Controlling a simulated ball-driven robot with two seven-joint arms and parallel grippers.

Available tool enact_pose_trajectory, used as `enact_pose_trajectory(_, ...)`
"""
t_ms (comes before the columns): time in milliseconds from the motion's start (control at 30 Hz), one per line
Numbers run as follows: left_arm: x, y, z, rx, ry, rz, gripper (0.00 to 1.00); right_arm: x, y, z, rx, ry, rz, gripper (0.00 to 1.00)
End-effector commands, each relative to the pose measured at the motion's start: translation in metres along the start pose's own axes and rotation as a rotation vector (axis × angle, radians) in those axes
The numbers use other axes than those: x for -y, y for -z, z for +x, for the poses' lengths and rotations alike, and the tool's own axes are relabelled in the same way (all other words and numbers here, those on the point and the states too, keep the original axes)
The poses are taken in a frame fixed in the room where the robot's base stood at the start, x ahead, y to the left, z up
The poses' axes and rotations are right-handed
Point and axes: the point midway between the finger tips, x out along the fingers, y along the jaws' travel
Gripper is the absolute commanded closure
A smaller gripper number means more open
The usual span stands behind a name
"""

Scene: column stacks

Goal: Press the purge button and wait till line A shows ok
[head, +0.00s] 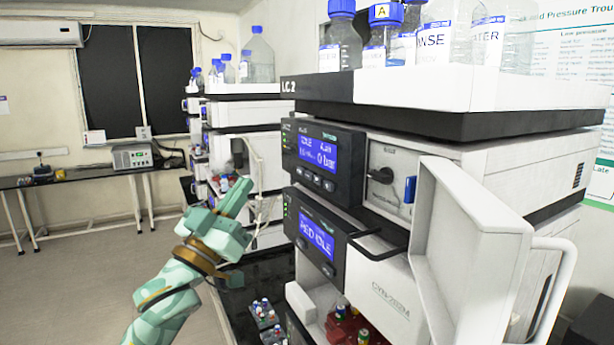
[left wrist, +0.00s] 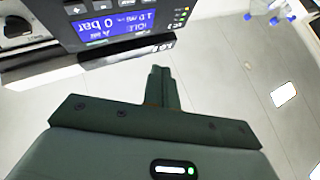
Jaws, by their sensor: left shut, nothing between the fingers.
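The upper module of the stack LC 2 has a dark control panel (head: 323,165) with a lit blue display (head: 319,151). The display reads about idle and 0 bar, and a row of small buttons (head: 316,179) sits below it. I cannot tell which button is purge, and no readable ok for line A shows. The display also appears in the left wrist view (left wrist: 113,26), upside down. My left gripper (head: 243,186) is shut and empty, left of the panel and apart from it; its fingers show in the left wrist view (left wrist: 161,77). My right gripper is not in view.
Solvent bottles (head: 340,38) stand in the top tray (head: 440,90), one tagged A (head: 381,12). Another stack (head: 238,115) stands behind my left arm. Floor at left is clear.

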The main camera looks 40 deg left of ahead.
Motion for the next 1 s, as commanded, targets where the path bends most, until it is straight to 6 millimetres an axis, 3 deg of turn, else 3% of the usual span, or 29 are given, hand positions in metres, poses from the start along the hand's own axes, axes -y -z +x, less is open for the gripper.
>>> enact_pose_trajectory(167,-0.004,-0.005,0.006,-0.001,0.001,-0.001,1.0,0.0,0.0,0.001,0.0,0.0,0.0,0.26)
enact_pose_trajectory(700,-0.038,-0.039,0.054,0.001,0.001,0.0,1.0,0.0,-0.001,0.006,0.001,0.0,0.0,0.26)
enact_pose_trajectory(1000,-0.045,-0.045,0.061,0.001,0.0,0.002,1.0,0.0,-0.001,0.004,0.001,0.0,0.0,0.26)
